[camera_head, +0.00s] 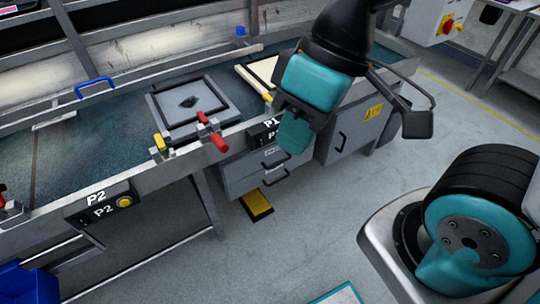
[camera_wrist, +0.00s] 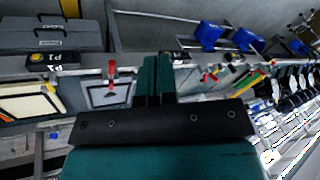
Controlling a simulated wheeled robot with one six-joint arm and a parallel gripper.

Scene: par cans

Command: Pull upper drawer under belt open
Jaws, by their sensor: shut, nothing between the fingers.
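The grey drawer unit stands under the belt. Its upper drawer (camera_head: 248,164), with a dark handle, looks shut in the head view. The lower drawer (camera_head: 258,184) has a similar handle and looks shut too. My gripper (camera_head: 292,138) hangs at the belt's near edge, above and right of the upper handle, partly covering the P1 panel. Its teal fingers (camera_wrist: 153,78) are together and empty in the wrist view. That view is upside down, with the drawer unit (camera_wrist: 48,28) and a handle at upper left, well away from the fingers. No contact with a handle shows.
A grey cabinet (camera_head: 343,145) with a yellow warning sign stands right of the drawers. A yellow pedal (camera_head: 256,207) lies on the floor before them. Trays with red and yellow clamps sit on the belt (camera_head: 100,145). The floor (camera_head: 335,225) in front is mostly free.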

